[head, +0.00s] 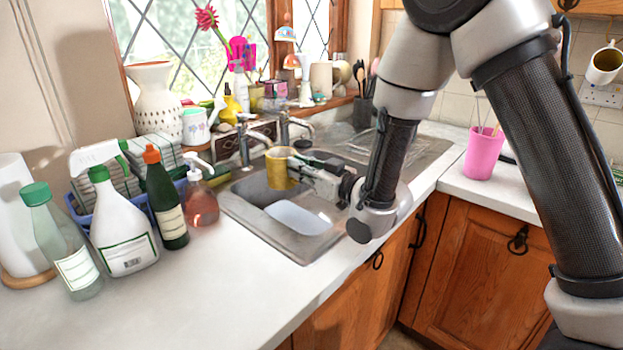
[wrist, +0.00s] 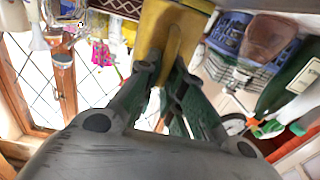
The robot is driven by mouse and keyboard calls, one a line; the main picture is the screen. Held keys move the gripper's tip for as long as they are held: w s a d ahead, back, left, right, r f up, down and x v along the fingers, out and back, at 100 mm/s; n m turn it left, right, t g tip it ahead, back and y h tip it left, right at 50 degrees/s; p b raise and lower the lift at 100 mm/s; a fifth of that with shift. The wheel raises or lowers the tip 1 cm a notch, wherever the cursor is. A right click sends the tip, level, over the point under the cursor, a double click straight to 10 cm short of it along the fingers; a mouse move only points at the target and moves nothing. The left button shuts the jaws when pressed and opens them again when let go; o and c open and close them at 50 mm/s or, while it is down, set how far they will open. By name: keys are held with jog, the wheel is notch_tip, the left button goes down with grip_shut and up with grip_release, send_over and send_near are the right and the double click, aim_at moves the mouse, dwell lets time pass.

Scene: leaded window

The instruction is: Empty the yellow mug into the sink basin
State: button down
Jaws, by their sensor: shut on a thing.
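The yellow mug (head: 279,168) is upright above the sink basin (head: 262,190) in the head view. My gripper (head: 297,168) is shut on it from the right side. In the wrist view the yellow mug (wrist: 164,40) is at the top middle, with its handle between the fingers of my gripper (wrist: 165,85). The inside of the mug is hidden, so I cannot tell what it holds. A white tub (head: 298,217) lies in the front part of the sink, below and to the right of the mug.
Two taps (head: 244,140) stand behind the sink. A soap bottle (head: 201,200), a dark green bottle (head: 166,200) and a white spray bottle (head: 120,235) stand to the left. A pink cup (head: 483,153) stands on the right counter. The front left counter is clear.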

jog(key=shift+d, duration=0.15)
jog(key=w+d+f+m, duration=0.3)
jog(key=w+d+m, duration=0.1)
jog(key=m, duration=0.9)
jog(key=shift+w+d+f+m, duration=0.2)
jog(key=shift+w+m, duration=0.1)
jog(key=shift+w, duration=0.55)
jog(key=shift+f+m, duration=0.2)
jog(key=shift+m, duration=0.2)
jog(key=shift+w+d+f+m+p, duration=0.3)
jog(key=shift+w+d+f+m, duration=0.2)
jog(key=shift+w+m, duration=0.3)
jog(key=shift+d+f+m, duration=0.1)
jog(key=shift+f+m, duration=0.45)
jog(key=shift+m, duration=0.35)
dwell(0.4)
jog(key=shift+w+d+r+m, duration=0.15)
jog(key=shift+w+m, duration=0.1)
jog(key=shift+m, duration=0.55)
